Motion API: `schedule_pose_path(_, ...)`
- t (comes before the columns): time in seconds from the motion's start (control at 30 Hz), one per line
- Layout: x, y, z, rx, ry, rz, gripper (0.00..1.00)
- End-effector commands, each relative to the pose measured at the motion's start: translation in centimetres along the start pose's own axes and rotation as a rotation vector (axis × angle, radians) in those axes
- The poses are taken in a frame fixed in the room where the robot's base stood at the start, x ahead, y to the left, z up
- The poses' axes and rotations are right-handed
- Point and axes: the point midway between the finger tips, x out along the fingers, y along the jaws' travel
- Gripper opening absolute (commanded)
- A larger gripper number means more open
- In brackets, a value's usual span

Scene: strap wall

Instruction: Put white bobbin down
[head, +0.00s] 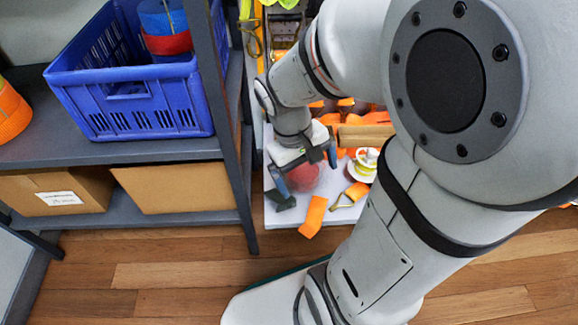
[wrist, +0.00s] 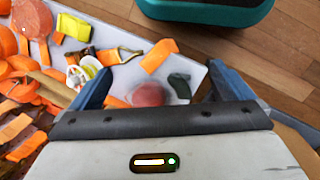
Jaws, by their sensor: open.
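The white bobbin (head: 367,157), wound with something yellow-green, sits on the pale surface (head: 345,214) among orange straps. In the wrist view it (wrist: 78,77) shows just left of my left finger, apart from the space between the jaws. My gripper (head: 305,170) is open over the same surface. In the wrist view, the two blue fingers of my gripper (wrist: 160,70) stand wide apart, with no bobbin between them. A blurred reddish round thing (wrist: 149,95) lies below, between the fingers; I cannot tell whether it touches them.
Orange straps (wrist: 18,128) crowd the left of the wrist view. A dark green piece (wrist: 180,86) and an orange strap (wrist: 160,54) lie near the surface's edge. A shelf with a blue crate (head: 135,105) stands at left in the head view. Wooden floor lies in front.

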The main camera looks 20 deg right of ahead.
Motion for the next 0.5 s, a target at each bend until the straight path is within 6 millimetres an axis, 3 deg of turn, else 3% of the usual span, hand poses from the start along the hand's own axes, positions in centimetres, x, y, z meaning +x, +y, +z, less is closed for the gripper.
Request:
schedule_pose_path(0.2,-3.4,-2.8,0.4,0.121,0.228,-0.150,1.00)
schedule_pose_path(0.5,-4.2,-3.5,0.4,0.151,0.281,-0.191,1.00)
